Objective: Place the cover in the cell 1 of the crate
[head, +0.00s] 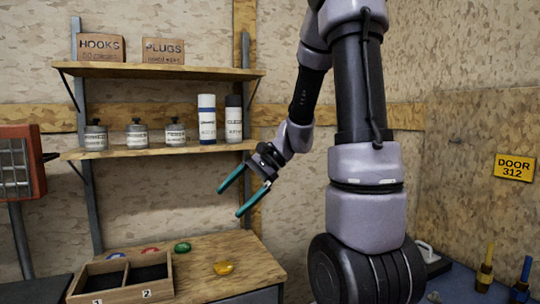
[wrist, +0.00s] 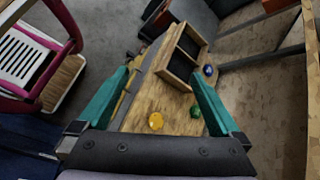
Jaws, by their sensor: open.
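The wooden crate (head: 125,294) stands on the table at lower left of the head view, with two dark-floored cells marked 1 on the left and 2 on the right. Both cells look empty. A yellow rounded piece (head: 223,268) and a green one (head: 183,247) lie on the table right of the crate. Small coloured pieces (head: 150,251) show behind the crate, partly hidden. I cannot tell which piece is the cover. My gripper (head: 229,203) is open and empty, above the table. In the wrist view the crate (wrist: 203,60) lies beyond the fingers.
Above the table are shelves (head: 160,70) with boxes, tins and two cylinders. A red-framed heater-like unit (head: 20,165) stands at left. A blue surface (head: 460,285) with yellow-and-blue tools is at right. Bare wood (head: 200,285) lies around the yellow piece.

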